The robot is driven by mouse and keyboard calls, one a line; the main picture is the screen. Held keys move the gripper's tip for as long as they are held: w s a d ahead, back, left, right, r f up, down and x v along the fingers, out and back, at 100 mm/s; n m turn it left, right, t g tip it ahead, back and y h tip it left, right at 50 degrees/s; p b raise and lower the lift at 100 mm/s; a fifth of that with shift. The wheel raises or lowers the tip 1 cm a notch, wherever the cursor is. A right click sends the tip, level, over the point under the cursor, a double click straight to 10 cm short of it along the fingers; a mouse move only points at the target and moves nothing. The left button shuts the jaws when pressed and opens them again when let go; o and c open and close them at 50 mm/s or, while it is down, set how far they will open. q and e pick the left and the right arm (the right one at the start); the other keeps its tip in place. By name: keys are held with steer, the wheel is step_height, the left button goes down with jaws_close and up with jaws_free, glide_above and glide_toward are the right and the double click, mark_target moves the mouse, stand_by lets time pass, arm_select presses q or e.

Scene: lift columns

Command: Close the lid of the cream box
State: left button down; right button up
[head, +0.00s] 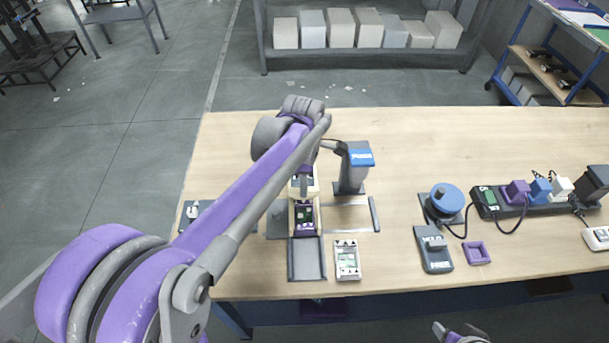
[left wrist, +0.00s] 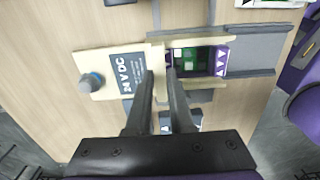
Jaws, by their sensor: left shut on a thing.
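The cream box (left wrist: 205,88) holds a purple-edged module with a green circuit board (left wrist: 190,56), seen through its open top. Its cream lid (left wrist: 97,57), with a "24 V DC" label and a grey-blue knob (left wrist: 91,82), stands open on the left in the left wrist view. My left gripper (left wrist: 159,74) is shut on a cream edge at the lid's box side; the exact contact is partly hidden by the fingers. In the head view my left arm partly covers the box (head: 292,217). Only the tip of my right gripper (head: 460,335) shows at the bottom edge.
A grey post with a blue label (head: 360,158) stands close right of the box. A grey tray (head: 306,260) and a white module (head: 346,260) lie in front. A blue round device (head: 446,198) and a power strip (head: 535,200) are farther right. The table's back is clear.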

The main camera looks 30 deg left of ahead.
arm_select(q)
steer(key=shift+s, duration=0.15)
steer(key=shift+s+d, duration=0.65)
steer(key=shift+s, duration=0.3)
steer(key=shift+s+d, duration=0.6)
steer(key=shift+s, duration=0.35)
steer(key=shift+s+d+p, duration=0.2)
steer(key=shift+s+d, duration=0.4)
steer(key=shift+s, duration=0.35)
steer(key=shift+s+d+p, duration=0.15)
steer(key=shift+s+d, duration=0.4)
steer(key=shift+s, duration=0.35)
steer(key=c, duration=0.8)
jaws_free()
steer(key=shift+c, duration=0.2)
arm_select(e)
steer(key=shift+w+r, duration=0.1)
steer(key=shift+r, duration=0.35)
arm_select(q)
step_height(320, 180, up, 6)
steer(key=p, duration=0.3)
arm_select(e)
steer(key=shift+t, duration=0.3)
steer(key=r, duration=0.1)
steer(key=w+r, duration=0.1)
steer(key=r, duration=0.1)
steer(key=w+r, duration=0.1)
steer(key=r, duration=0.1)
steer(key=shift+s, duration=0.1)
